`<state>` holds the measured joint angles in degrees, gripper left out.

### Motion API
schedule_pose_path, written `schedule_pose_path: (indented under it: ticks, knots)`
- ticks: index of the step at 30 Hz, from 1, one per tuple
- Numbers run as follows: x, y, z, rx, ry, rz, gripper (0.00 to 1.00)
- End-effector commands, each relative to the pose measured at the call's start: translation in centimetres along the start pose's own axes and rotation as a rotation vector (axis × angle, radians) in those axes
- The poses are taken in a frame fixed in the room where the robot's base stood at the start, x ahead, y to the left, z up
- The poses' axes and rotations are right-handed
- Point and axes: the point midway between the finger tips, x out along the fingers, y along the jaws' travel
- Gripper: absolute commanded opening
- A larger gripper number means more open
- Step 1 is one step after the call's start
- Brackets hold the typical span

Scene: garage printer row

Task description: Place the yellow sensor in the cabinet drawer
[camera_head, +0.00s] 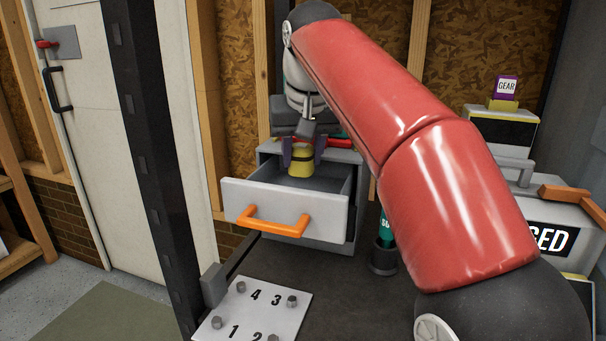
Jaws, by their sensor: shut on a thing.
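The yellow sensor (301,158) is a small yellow piece with a dark band. My gripper (302,154) points down and is shut on it, with a finger on each side. It holds the sensor over the opening of the cabinet drawer (235,198). The drawer is pulled out, with a pale front and an orange handle (273,222). Part of its dark inside shows below the sensor. I cannot tell whether the sensor touches the drawer floor. The grey cabinet (268,155) stands behind, partly hidden by my arm.
A white plate (262,318) with numbers and several pegs lies in front. A green item (385,229) stands in a dark round holder (383,262) right of the drawer. A dark post (150,160) rises at left. At right are a purple GEAR box (506,87) and a machine with an orange handle (568,196).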

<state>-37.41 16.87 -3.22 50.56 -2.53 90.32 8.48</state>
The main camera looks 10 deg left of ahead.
Motion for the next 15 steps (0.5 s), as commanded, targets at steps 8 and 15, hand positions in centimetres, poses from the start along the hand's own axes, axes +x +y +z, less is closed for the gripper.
schedule_pose_path:
  ticks: [8, 15]
  knots:
    - [3.4, -0.1, 1.5, -0.001, 0.000, -0.001, 0.11]
    - [4.0, 0.1, 1.3, 0.000, 0.001, 0.000, 0.11]
